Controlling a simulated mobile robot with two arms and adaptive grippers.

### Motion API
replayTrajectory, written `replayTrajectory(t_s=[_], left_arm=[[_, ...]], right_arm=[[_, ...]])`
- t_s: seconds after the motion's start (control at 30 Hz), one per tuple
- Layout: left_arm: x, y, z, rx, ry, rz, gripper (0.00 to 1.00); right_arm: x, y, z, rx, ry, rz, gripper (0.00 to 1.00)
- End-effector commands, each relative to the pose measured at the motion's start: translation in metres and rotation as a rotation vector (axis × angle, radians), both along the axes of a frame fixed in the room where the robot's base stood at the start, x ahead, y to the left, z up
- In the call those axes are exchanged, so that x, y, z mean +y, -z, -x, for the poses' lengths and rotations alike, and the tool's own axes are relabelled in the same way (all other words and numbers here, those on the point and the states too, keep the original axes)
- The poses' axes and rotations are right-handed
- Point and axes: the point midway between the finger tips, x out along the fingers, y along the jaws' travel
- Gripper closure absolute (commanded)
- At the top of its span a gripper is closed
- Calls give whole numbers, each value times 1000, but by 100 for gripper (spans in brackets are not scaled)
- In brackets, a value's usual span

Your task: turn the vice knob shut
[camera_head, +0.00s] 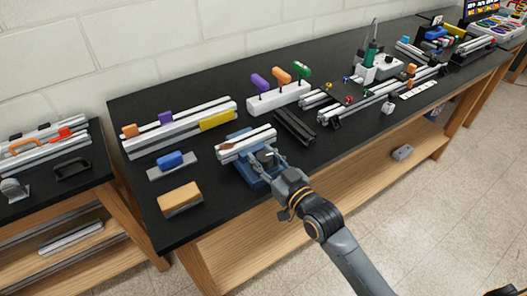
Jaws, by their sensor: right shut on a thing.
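A blue vice (240,168) stands on the black workbench near its front edge. A light aluminium extrusion (240,146) lies across its top, with a small brown piece (226,147) on it. My right gripper (270,160) is at the right side of the vice, shut on a dark round knob (264,155). The fingers and wrist hide part of the knob and the vice's front. How the jaws of the vice sit against the extrusion is too small to tell.
A wood-coloured block (180,199) and a blue piece on a plate (171,160) lie left of the vice. Extrusions with a yellow piece (216,119) lie behind it. Dark bars (295,127) and a white holder with coloured handles (278,98) stand to the right.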

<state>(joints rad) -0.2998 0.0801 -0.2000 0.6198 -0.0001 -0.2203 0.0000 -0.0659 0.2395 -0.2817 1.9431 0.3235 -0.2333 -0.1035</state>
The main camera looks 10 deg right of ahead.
Motion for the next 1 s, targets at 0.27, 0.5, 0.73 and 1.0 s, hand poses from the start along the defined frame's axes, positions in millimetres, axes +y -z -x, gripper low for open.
replayTrajectory(t_s=[0.27,0.5,0.73,1.0], left_arm=[[0,-23,0,0,0,0,37],[0,-23,0,-1,0,0,37],[0,-23,0,-1,0,0,37],[0,-23,0,-1,0,0,37]], right_arm=[[0,-4,0,-1,122,-5,93],[-1,-1,1,1,143,1,94],[-1,0,1,2,142,1,94],[-1,1,1,3,141,2,94]])
